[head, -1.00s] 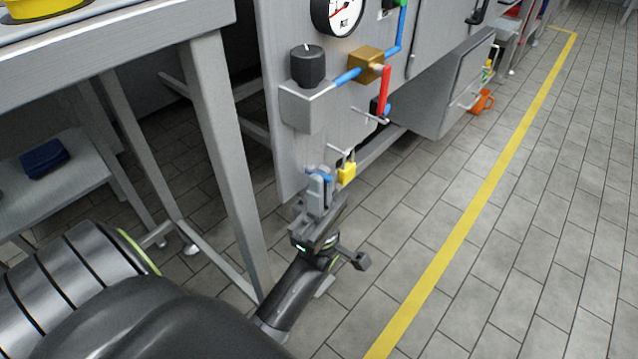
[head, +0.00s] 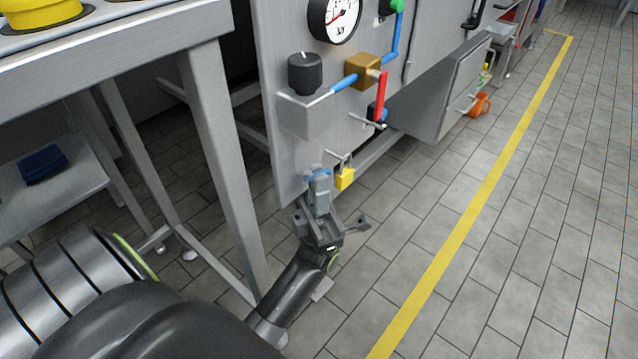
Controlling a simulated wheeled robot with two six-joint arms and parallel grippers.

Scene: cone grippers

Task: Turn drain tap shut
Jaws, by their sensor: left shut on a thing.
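The drain tap (head: 311,171) is low on the front of the steel machine panel, and only a bit of its blue handle shows. My left gripper (head: 320,184) reaches up to it from below and is shut on the handle. The grey fingers hide most of the tap, so the exact angle of its handle is hard to tell. My right gripper is not in view.
A yellow padlock (head: 345,178) hangs just right of the fingers. A steel table leg (head: 222,160) stands close left. Floor right is clear.

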